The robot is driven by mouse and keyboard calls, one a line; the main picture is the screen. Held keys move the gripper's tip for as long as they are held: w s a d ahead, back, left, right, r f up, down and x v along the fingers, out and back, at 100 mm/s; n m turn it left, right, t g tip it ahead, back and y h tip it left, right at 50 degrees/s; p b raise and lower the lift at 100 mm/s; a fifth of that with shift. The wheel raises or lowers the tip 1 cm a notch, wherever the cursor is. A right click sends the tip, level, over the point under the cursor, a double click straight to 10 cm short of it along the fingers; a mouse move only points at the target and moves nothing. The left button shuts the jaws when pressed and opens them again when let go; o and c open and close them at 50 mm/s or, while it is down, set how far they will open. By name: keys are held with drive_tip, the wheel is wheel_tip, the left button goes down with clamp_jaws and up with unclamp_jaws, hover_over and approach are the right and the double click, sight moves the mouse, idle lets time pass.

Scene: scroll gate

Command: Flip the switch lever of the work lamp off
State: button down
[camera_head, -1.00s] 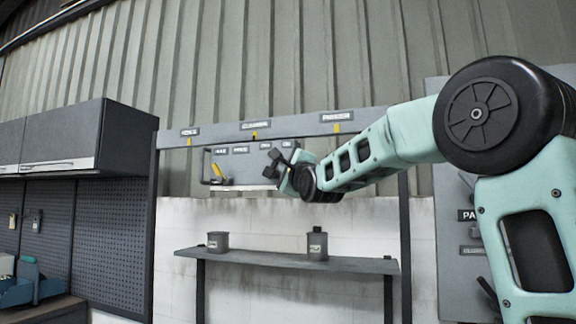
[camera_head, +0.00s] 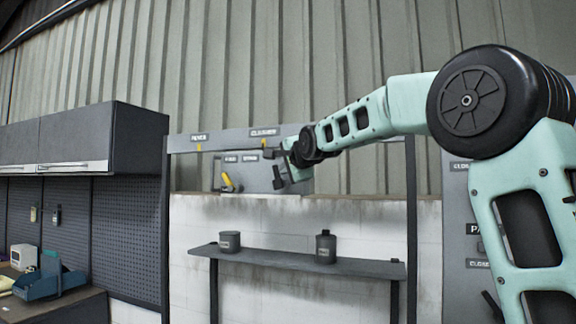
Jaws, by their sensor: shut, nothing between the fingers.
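A grey panel (camera_head: 255,170) with small labels hangs under a labelled rail. A yellow lever (camera_head: 227,181) sticks out at its left side. Which lever belongs to the work lamp I cannot tell, and no lamp is identifiable. My gripper (camera_head: 280,177), small and dark at the end of my mint-green arm, is shut and empty. It appears in front of the panel's right part, to the right of the yellow lever and apart from it in the picture. My gripper and arm hide the panel's right side and any levers there.
A grey shelf (camera_head: 300,262) below the panel holds two dark canisters (camera_head: 230,242) (camera_head: 326,246). A wall cabinet (camera_head: 95,140) and pegboard stand at left, with a blue bin (camera_head: 48,280) on a bench. Another labelled panel (camera_head: 458,215) is at right, partly behind my arm.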

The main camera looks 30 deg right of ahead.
drive_tip(key=shift+w+a+r+n+g, duration=0.25)
drive_tip(key=shift+w+a+n+g, duration=0.2)
drive_tip(key=shift+w+n+g, duration=0.25)
drive_tip(key=shift+r, duration=0.1)
idle(0.5)
drive_tip(key=d+r+b+v, duration=0.1)
drive_tip(key=d+b+v, duration=0.1)
drive_tip(key=v, duration=1.1)
drive_tip(key=shift+w+r+b, duration=0.25)
drive_tip(key=shift+r+b, duration=0.1)
drive_tip(key=shift+b, duration=0.4)
drive_tip(key=shift+a, duration=0.1)
